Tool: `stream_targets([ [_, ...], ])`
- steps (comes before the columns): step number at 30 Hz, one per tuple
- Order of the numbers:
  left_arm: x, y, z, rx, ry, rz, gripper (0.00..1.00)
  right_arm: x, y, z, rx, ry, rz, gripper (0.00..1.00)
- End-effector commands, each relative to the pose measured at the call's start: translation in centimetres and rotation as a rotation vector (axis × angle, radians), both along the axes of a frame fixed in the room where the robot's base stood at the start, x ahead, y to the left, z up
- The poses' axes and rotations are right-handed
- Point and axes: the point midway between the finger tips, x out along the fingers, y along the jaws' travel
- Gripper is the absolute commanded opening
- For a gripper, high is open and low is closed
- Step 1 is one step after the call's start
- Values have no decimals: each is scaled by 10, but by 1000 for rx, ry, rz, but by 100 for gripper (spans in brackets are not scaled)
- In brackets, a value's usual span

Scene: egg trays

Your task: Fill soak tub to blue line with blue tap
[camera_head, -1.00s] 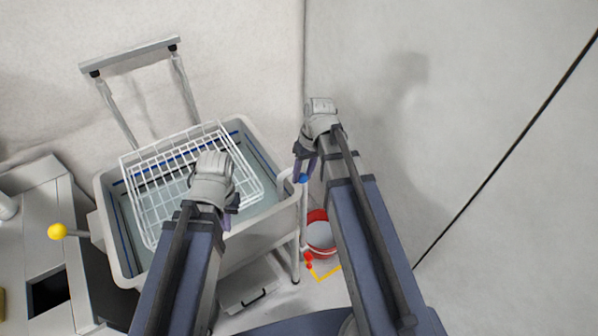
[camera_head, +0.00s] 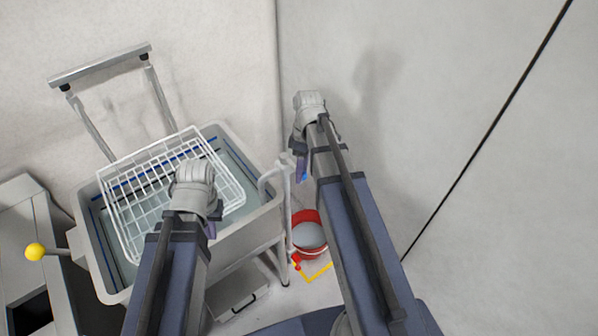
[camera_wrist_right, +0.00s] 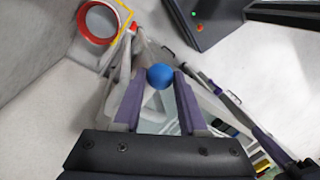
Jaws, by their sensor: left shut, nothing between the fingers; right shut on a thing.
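The grey soak tub (camera_head: 262,223) is at the left in the head view, with a dark blue line (camera_head: 240,151) along its inner walls. Pale water (camera_head: 233,179) shows in it below the line where the basket leaves it visible. The blue tap knob (camera_head: 304,176) is beside the tub's right end; the right wrist view shows it as a blue ball (camera_wrist_right: 160,76). My right gripper (camera_head: 302,168) is shut on this knob, its fingers on both sides in the right wrist view (camera_wrist_right: 158,92). My left gripper (camera_head: 211,226) is shut and empty above the tub's front rim.
A white wire basket (camera_head: 121,218) lies over the tub, partly hidden by my left arm. A yellow knob (camera_head: 35,252) sticks out at the left. A red bucket (camera_head: 311,221) stands on the floor by a red knob (camera_head: 297,258) and yellow floor mark (camera_head: 317,274).

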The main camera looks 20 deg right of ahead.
Motion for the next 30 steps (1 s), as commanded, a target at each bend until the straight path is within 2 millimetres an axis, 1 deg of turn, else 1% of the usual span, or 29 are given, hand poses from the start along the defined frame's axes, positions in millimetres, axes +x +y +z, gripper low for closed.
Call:
stream_targets([
  [16,0,0,0,0,0,0,0,2,-3,0,-2,-2,23,0],
  [17,0,0,0,0,0,0,0,2,-3,0,-3,-2,22,44],
  [24,0,0,0,0,0,0,0,1,-2,0,-1,-2,21,71],
  [30,0,0,0,0,0,0,0,1,-2,0,-1,-1,21,71],
])
